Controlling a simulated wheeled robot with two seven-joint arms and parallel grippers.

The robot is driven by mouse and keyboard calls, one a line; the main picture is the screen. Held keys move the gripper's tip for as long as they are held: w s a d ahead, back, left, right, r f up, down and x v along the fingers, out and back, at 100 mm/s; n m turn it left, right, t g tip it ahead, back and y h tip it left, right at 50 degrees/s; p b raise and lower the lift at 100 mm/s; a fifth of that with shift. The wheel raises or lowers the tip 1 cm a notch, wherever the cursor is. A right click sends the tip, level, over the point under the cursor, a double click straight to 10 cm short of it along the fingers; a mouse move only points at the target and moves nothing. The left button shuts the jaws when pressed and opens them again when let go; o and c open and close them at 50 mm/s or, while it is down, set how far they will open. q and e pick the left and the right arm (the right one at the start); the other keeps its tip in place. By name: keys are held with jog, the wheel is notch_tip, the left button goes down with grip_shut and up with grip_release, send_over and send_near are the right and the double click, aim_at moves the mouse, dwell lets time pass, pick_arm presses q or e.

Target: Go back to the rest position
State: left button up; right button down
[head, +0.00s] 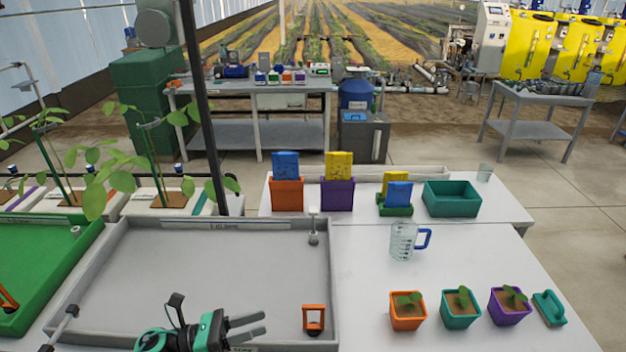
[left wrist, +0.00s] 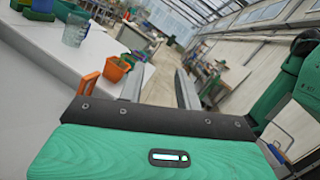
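My left gripper (head: 264,322) is low in the head view, over the front edge of the grey tray (head: 215,270). Its two grey fingers are apart and nothing is between them. In the left wrist view the same fingers (left wrist: 159,84) stand apart with an empty gap. The orange frame-shaped tool (head: 313,319) stands to the right of the fingertips, apart from them in the head view. My right gripper shows in neither view.
On the white table to the right stand a clear jug (head: 404,242), an orange pot (head: 408,311), a teal pot (head: 460,309) and a purple pot (head: 510,307) with seedlings. A dark post (head: 203,110) rises behind the tray. Tall plants (head: 150,150) stand at the left.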

pick_arm(q)
jog(key=w+a+r+n+t+y, duration=0.2)
jog(key=n+t+y, duration=0.35)
jog(key=n, duration=0.45)
jog(key=w+a+r+n+t+y, duration=0.1)
jog(key=w+a+n+t+y, duration=0.2)
jog(key=n+t, duration=0.55)
jog(key=s+a+f+n+g+y, duration=0.35)
jog(key=a+f+n+y, duration=0.2)
jog(key=n+y, duration=0.65)
jog(key=s+f+n+g+h, duration=0.1)
jog(key=s+f+n+g, duration=0.5)
jog(key=s, duration=0.5)
jog(key=s+f+n+g+h, duration=0.1)
jog(key=s+f+n+g, duration=0.3)
jog(key=s+n+g, duration=0.5)
notch_tip(320, 180, down, 36)
jog(key=s+m+t+b, duration=0.1)
jog(key=s+t+b, duration=0.1)
jog(key=s+b, duration=0.15)
jog(key=s+a+f+g+b, duration=0.1)
jog(key=s+f+b, duration=0.1)
jog(key=s+f, duration=0.7)
jog(key=s+a+f+b, duration=0.2)
jog(key=s+f, duration=0.6)
jog(key=f, duration=0.4)
jog(key=shift+s+a+f+g+y, duration=0.15)
jog(key=shift+s+a+g+y, duration=0.15)
jog(key=shift+s+g+y, duration=0.05)
